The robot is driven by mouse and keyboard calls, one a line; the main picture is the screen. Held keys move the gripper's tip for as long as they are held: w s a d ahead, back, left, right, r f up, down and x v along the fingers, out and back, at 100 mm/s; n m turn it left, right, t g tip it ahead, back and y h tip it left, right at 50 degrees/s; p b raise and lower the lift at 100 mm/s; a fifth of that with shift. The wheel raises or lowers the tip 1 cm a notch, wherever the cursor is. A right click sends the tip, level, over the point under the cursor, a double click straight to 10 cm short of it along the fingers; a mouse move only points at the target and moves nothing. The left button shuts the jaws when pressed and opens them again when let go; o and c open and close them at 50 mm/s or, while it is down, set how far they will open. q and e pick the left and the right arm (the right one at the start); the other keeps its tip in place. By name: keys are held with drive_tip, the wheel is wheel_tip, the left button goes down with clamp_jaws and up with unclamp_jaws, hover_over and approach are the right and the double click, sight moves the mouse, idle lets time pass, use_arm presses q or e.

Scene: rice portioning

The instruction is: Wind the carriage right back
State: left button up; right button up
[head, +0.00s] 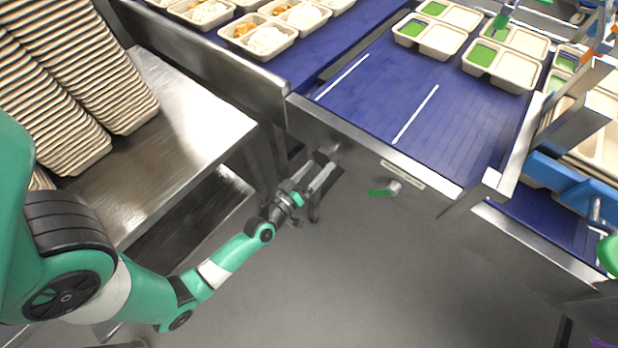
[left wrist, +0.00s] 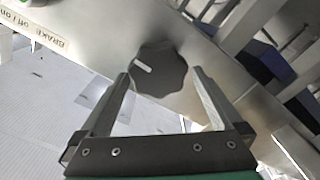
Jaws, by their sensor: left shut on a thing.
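A dark grey lobed knob (left wrist: 160,70) with a white pointer mark sits on the steel side panel of the conveyor. My left gripper (head: 318,178) reaches this panel from the lower left. In the left wrist view its two fingers (left wrist: 163,82) are on either side of the knob, shut on it. In the head view the knob is mostly hidden by the gripper. A green-handled brake lever (head: 383,192) hangs to the right of it, beside a label plate (head: 402,174). The label (left wrist: 35,32) reads BRAKE off, on. I cannot tell which part is the carriage.
A blue belt (head: 440,125) with white lines carries trays with green compartments (head: 501,66). Another belt (head: 315,50) carries filled trays (head: 258,37). Stacked empty trays (head: 85,80) stand on a steel table (head: 195,105). The grey floor (head: 310,270) below is open.

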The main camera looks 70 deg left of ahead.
use_arm(q)
drive_tip(key=shift+w+a+f+m+p, duration=0.15)
drive_tip(key=shift+f+m+p, duration=0.2)
drive_tip(key=shift+m, duration=1.05)
drive_tip(key=shift+c, duration=1.3)
drive_tip(key=shift+w+d+f, duration=0.15)
drive_tip(key=shift+w+d, duration=0.1)
drive_tip(key=shift+d, duration=0.1)
drive_tip(key=c, duration=0.3)
drive_tip(key=shift+a+r+m+p, duration=0.1)
drive_tip(key=shift+m+p, duration=0.25)
drive_tip(key=shift+m, duration=0.25)
drive_tip(key=shift+a+r+m+p, duration=0.1)
drive_tip(key=shift+m+p, duration=0.2)
drive_tip(key=shift+m, duration=0.3)
drive_tip(key=shift+f+m, duration=0.1)
drive_tip(key=shift+m, duration=0.3)
